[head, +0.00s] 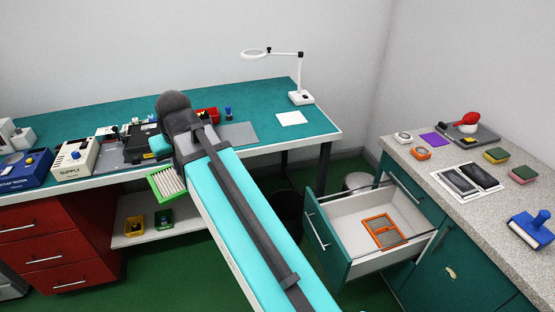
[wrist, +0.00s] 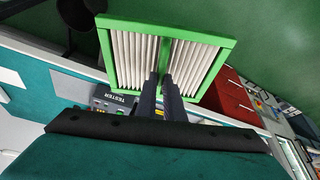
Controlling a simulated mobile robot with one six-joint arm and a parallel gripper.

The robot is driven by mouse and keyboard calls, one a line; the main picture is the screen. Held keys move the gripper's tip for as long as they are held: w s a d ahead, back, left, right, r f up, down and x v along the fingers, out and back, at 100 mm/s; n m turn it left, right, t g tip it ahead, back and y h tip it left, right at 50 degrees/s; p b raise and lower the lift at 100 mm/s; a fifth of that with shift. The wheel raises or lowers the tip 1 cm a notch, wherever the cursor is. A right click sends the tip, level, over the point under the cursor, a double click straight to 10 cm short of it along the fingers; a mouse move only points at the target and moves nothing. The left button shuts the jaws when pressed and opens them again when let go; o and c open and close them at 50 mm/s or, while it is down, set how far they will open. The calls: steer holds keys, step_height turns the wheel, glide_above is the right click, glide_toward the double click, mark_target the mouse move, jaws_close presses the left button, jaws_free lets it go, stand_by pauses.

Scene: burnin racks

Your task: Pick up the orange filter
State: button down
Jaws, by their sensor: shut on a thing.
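The orange filter (head: 390,236) lies flat inside the open drawer on the right in the head view, apart from my gripper. A different filter, with a green frame and pale pleats, fills the top of the wrist view (wrist: 196,60). My gripper (wrist: 166,80) is shut on this green filter and holds it by its middle bar. In the head view the green filter (head: 168,184) shows beside my arm at the front edge of the teal bench; my arm hides the fingers there.
The open drawer (head: 345,225) juts out below the speckled counter (head: 430,170), which carries sponges, a lint roller and other small items. The teal bench (head: 250,104) holds a magnifier lamp (head: 301,97) and test boxes. Small yellow and green bins stand on the lower shelf (head: 190,220).

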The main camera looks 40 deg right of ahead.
steer(key=s+d+f+b, duration=0.2)
steer(key=d+f, duration=0.3)
steer(key=d, duration=0.6)
steer(key=s+d+f+b, duration=0.1)
steer(key=d+f+b, duration=0.3)
steer(key=d, duration=0.7)
steer(key=s+d+f+b, duration=0.1)
steer(key=s+d+f, duration=0.1)
steer(key=d+f, duration=0.7)
steer(key=s+d+f+b, duration=0.3)
steer(key=s+d+f, duration=0.2)
steer(key=s+d, duration=0.55)
steer(key=s+d+f+b, duration=0.3)
steer(key=s+d+f, duration=0.35)
steer(key=d, duration=0.75)
steer(key=s+d+f+b, duration=0.2)
steer(key=s+f, duration=0.1)
steer(key=f, duration=0.3)
steer(key=shift+s+d+f+n, duration=0.2)
steer(key=shift+f+n, duration=0.1)
steer(key=shift+n, duration=0.1)
steer(key=shift+f, duration=0.1)
step_height(320, 180, down, 14)
steer(key=shift+r, duration=0.1)
